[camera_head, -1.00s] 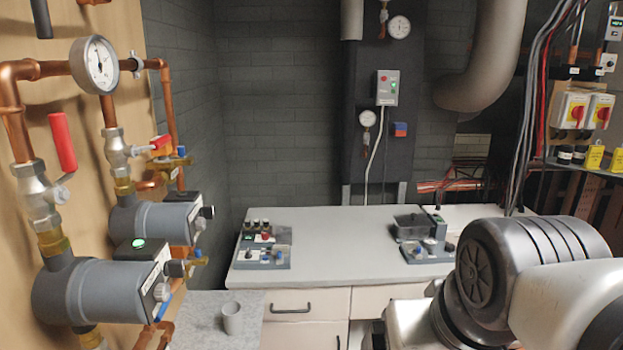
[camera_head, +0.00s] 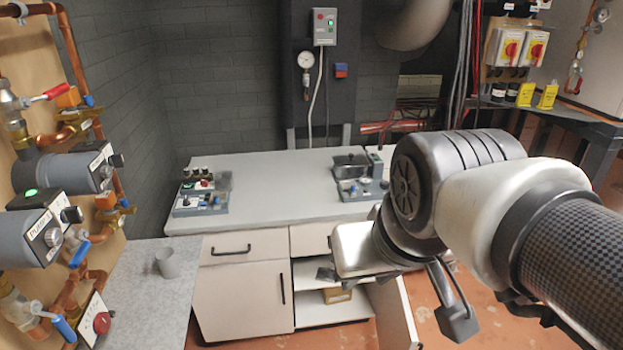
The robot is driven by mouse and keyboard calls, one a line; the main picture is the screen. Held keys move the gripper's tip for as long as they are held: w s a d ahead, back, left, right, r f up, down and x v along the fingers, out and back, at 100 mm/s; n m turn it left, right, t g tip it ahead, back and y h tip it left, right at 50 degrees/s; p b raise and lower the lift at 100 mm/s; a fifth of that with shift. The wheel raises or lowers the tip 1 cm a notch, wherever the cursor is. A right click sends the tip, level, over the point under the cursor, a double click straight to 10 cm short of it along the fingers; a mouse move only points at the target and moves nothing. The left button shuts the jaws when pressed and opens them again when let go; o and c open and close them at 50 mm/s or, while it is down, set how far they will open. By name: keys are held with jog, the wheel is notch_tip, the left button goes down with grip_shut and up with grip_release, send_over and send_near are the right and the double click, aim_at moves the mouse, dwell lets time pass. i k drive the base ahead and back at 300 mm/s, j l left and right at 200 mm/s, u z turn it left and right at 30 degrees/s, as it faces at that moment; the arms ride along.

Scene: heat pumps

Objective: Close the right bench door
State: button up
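The right bench door (camera_head: 395,318) stands swung open, its pale panel jutting toward me from the right side of the bench cupboard. Its upper part is hidden behind my gripper. The cupboard (camera_head: 305,309) behind it shows a shelf inside. My gripper (camera_head: 390,296) is at the upper part of the door in the picture. One dark finger hangs to the right of the door, and a dark tip shows to the left, so the fingers look spread apart. I cannot tell whether either finger touches the door.
The left bench door (camera_head: 243,300) is shut, with a dark upright handle. A small brown box (camera_head: 337,295) sits in the open cupboard. Red floor (camera_head: 490,290) is free at the right.

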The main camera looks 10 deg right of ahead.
aim_at(395, 330)
jog(key=l+u, duration=0.1)
jog(key=l, duration=0.35)
jog(key=k+l, duration=0.15)
jog(key=l, duration=0.3)
jog(key=l+u, duration=0.15)
jog(key=l, duration=0.3)
jog(key=k+l, duration=0.15)
jog(key=l, duration=0.25)
jog(key=k+l+u, duration=0.15)
jog(key=l, duration=0.3)
jog(key=k+l, duration=0.5)
jog(key=k, duration=0.15)
jog(key=i+j+u, duration=0.15)
jog(key=i, duration=0.75)
